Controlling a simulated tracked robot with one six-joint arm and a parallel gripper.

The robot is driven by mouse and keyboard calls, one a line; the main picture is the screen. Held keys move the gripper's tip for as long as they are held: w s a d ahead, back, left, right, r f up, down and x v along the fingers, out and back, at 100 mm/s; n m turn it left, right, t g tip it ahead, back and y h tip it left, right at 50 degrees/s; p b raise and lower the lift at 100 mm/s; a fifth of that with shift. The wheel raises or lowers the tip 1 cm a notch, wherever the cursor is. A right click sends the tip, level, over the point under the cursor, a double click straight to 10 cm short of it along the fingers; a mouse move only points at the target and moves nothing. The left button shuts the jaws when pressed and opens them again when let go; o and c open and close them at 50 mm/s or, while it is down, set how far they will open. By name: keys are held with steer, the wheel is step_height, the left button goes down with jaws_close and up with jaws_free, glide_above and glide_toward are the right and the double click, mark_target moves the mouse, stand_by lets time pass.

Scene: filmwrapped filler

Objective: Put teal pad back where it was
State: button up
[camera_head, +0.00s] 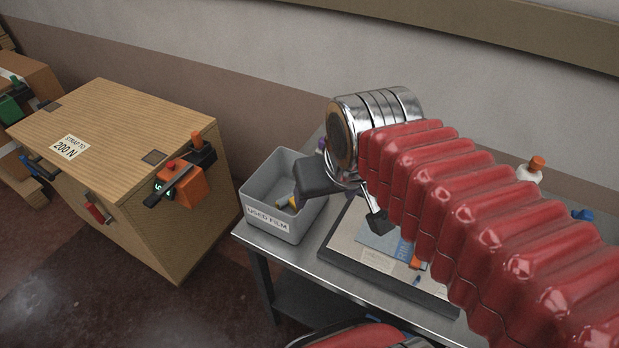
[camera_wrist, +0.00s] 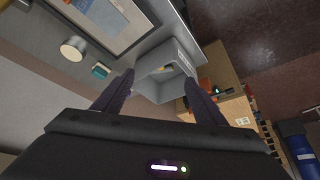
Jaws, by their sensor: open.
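A small teal piece with a pale side (camera_wrist: 101,70), which looks like the teal pad, sits on the metal table near its wall-side edge in the wrist view. It is hidden behind my arm in the head view. My gripper (camera_wrist: 159,77) is open with nothing between its fingers. In the head view my gripper (camera_head: 340,203) hangs above the table, beside and partly over the right side of the grey bin. The grey bin (camera_head: 283,221), labelled "USED FILM", stands at the table's left end and holds a few small items, one yellow-orange. It also shows between my fingers in the wrist view (camera_wrist: 160,90).
A framed board (camera_head: 345,244) lies on the table (camera_head: 262,243), partly under my arm. A white bottle with an orange cap (camera_head: 530,174) and a blue item (camera_head: 582,214) stand near the wall. A wooden crate (camera_head: 140,190) with strapping tools stands left, across a floor gap.

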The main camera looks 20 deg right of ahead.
steer(key=shift+s+a+f+n, duration=0.15)
steer(key=shift+s+a+f, duration=0.1)
steer(key=shift+s, duration=0.25)
steer(key=shift+s+a+f+n, duration=0.15)
steer(key=shift+s+a+n, duration=0.05)
steer(key=shift+s, duration=0.3)
steer(key=shift+s+a+f+n, duration=0.15)
steer(key=shift+s+a+f, duration=0.1)
steer(key=shift+s, duration=0.25)
